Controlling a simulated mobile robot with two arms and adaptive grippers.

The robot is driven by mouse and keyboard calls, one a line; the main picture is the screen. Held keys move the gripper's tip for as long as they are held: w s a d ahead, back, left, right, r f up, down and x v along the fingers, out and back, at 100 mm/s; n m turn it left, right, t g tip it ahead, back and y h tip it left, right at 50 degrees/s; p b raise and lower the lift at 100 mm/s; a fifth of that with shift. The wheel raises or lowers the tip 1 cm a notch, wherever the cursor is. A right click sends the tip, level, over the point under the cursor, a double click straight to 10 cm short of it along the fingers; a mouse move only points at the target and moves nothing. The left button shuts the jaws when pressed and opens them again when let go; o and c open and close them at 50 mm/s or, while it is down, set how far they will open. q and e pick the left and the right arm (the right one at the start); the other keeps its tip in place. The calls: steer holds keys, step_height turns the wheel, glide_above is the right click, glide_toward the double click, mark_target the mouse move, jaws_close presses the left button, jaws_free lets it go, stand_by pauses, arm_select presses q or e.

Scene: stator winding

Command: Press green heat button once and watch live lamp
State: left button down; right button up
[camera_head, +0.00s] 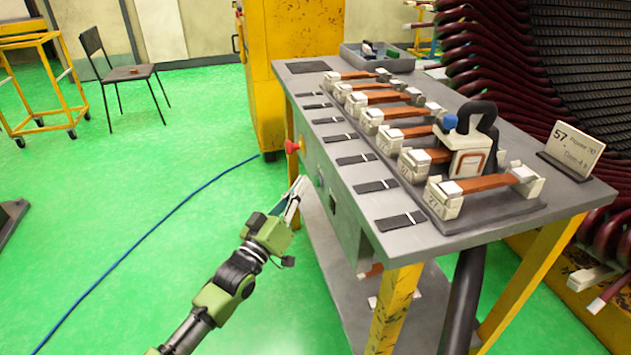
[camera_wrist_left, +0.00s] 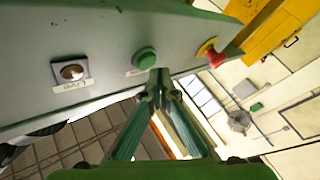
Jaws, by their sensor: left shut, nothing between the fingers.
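The green button (camera_wrist_left: 146,58) sits on the grey side panel of the workbench in the left wrist view. The live lamp (camera_wrist_left: 72,71), a brownish dome on a pale square plate with a label reading LIVE, is left of it and shows no clear glow. My left gripper (camera_wrist_left: 158,80) is shut and empty, its fingertips just below the green button in that view. I cannot tell whether they touch it. In the head view my left gripper (camera_head: 299,188) is close to the bench's side panel. My right gripper is not in view.
A red mushroom knob on a yellow base (camera_wrist_left: 211,52) is right of the green button. The workbench (camera_head: 350,195) carries several clamps with copper bars, a black-handled tool (camera_head: 470,140) and a sign (camera_head: 573,150). The green floor left of the bench is mostly clear, with a blue cable (camera_head: 170,222) across it.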

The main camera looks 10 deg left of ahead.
arm_select(q)
steer(key=shift+w+d, duration=0.15)
steer(key=shift+d, duration=0.15)
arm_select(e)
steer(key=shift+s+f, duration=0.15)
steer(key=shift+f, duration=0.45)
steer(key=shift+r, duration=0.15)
arm_select(q)
steer(key=shift+w+d, duration=0.2)
steer(key=shift+d, duration=0.15)
steer(key=shift+a, duration=0.15)
steer(key=shift+s+a+p, duration=0.35)
steer(key=shift+s+a, duration=0.05)
steer(key=shift+a, duration=0.15)
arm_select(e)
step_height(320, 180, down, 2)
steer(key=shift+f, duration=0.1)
